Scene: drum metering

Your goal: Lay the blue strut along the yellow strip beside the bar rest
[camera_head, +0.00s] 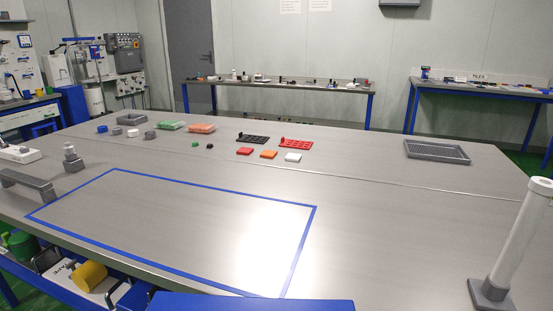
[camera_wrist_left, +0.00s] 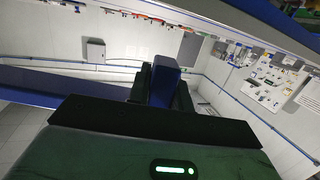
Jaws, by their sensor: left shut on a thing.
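In the left wrist view my left gripper (camera_wrist_left: 163,88) is shut on a blue piece (camera_wrist_left: 165,76), taken to be the blue strut. Its near end shows between the dark fingers and the rest is hidden. A blue flat shape (camera_head: 250,303) cuts into the bottom edge of the head view; I cannot tell if it is the strut. Neither gripper can be made out in the head view. A grey bridge-shaped piece (camera_head: 28,184) stands at the table's left edge; I cannot tell if it is the bar rest. I see no yellow strip.
A blue outline (camera_head: 215,189) frames a bare area of the grey table (camera_head: 380,235). Behind it are small blocks, red tray (camera_head: 296,143), black tray (camera_head: 253,138) and grey tray (camera_head: 437,152). A white tube (camera_head: 520,232) stands on a grey base at the right.

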